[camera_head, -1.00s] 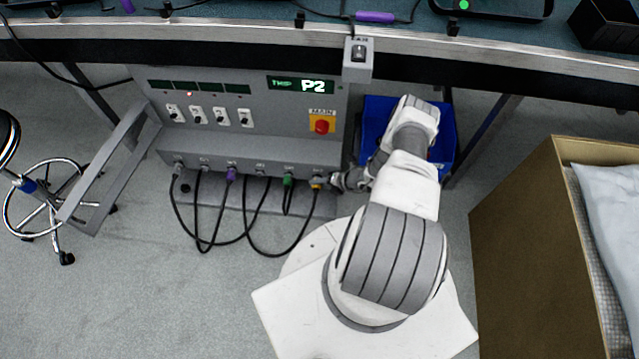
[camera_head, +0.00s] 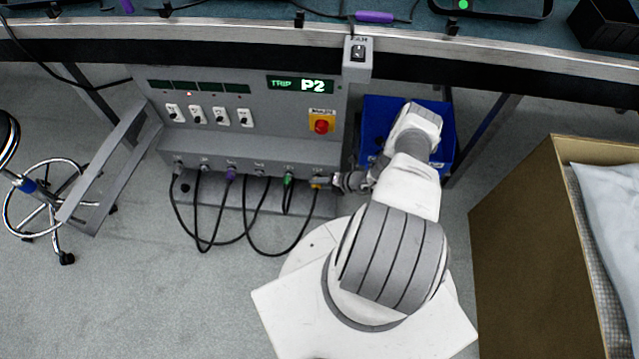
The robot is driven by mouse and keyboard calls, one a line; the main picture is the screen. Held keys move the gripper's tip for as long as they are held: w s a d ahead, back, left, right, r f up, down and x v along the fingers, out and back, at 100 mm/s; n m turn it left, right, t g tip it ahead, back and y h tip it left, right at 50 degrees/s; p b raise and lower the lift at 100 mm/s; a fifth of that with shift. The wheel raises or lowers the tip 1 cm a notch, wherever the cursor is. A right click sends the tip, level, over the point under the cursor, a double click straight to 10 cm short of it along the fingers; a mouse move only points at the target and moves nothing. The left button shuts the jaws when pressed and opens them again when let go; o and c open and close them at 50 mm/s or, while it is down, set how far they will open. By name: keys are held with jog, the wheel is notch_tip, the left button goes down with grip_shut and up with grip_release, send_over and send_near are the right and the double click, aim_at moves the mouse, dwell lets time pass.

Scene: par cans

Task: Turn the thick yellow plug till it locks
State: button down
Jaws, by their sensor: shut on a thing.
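The thick yellow plug (camera_head: 316,182) is at the right end of the socket row on the grey power box (camera_head: 260,150). A black cable hangs down from it. My gripper (camera_head: 327,181) reaches in from the right and is shut on the yellow plug. The fingertips are small here and partly hide the plug, so its turn angle cannot be made out.
Purple (camera_head: 231,173) and green (camera_head: 288,180) plugs with hanging black cables are to the left. A red main knob (camera_head: 321,126) is above. A blue bin (camera_head: 376,118) stands behind my arm. A cardboard box (camera_head: 530,230) is at the right, a stool (camera_head: 45,205) at the left.

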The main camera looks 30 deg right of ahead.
jog(key=shift+w+d, duration=0.15)
jog(key=shift+d, duration=0.05)
jog(key=c, duration=0.8)
grip_release()
jog(key=shift+c, duration=0.2)
jog(key=o, duration=0.4)
jog(key=shift+a, duration=0.1)
jog(key=p+v, duration=0.5)
jog(key=v, duration=1.2)
jog(key=shift+s+d+r, duration=0.1)
jog(key=shift+s+d, duration=0.1)
jog(key=shift+r, duration=0.1)
